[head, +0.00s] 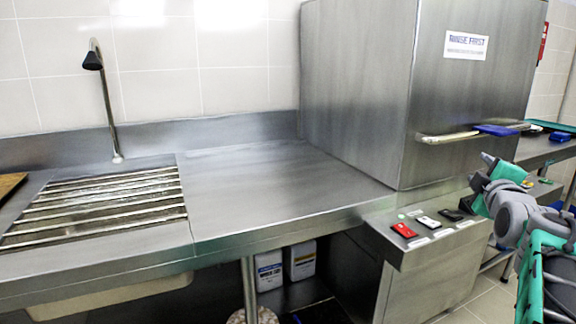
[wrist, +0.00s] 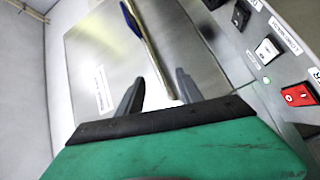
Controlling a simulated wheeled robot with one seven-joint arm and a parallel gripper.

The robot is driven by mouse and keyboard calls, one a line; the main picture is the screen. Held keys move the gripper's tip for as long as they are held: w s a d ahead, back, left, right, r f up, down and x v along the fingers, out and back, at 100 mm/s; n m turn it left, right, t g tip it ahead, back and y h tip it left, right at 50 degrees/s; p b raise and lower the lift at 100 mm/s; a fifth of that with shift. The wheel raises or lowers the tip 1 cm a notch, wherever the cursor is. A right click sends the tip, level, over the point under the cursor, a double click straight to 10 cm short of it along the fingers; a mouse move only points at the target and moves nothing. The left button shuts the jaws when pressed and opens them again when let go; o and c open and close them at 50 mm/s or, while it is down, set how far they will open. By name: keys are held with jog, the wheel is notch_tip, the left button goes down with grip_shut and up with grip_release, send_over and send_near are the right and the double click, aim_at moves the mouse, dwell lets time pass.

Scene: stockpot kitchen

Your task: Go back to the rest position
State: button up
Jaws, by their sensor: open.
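My gripper (wrist: 155,92) shows in the wrist view with its two dark fingers apart and nothing between them. It faces the steel dishwasher hood, whose bar handle (wrist: 146,46) with a blue grip lies beyond the fingers. In the head view my teal and grey arm is at the right edge, in front of the hood (head: 360,90) and beside the switch panel. My fingertips are not clear in the head view. The handle (head: 450,137) runs across the lower part of the hood's front face.
The panel carries a red switch (head: 404,230), a white switch (head: 428,221) and a black switch (head: 451,214). A bare steel counter (head: 270,190) and a slatted sink grate (head: 100,206) with a tap (head: 105,95) lie left. Two containers (head: 285,264) stand below.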

jog(key=s+a+f+m+g+y+p, duration=0.1)
jog(key=s+a+m+g+y+p, duration=0.15)
jog(key=a+p, duration=0.8)
jog(key=s+a+m+g+y+p, duration=0.2)
jog(key=a+m+g+y+p, duration=0.15)
jog(key=a+p, duration=0.7)
jog(key=s+a+f+m+g+y+p, duration=0.1)
jog(key=s+a+f+m+g+p, duration=0.1)
jog(key=s+a+g+p, duration=0.5)
jog(key=s+a+m+p, duration=0.1)
jog(key=s+a, duration=0.5)
jog(key=s, duration=0.4)
jog(key=shift+m, duration=0.4)
jog(key=shift+f, duration=0.1)
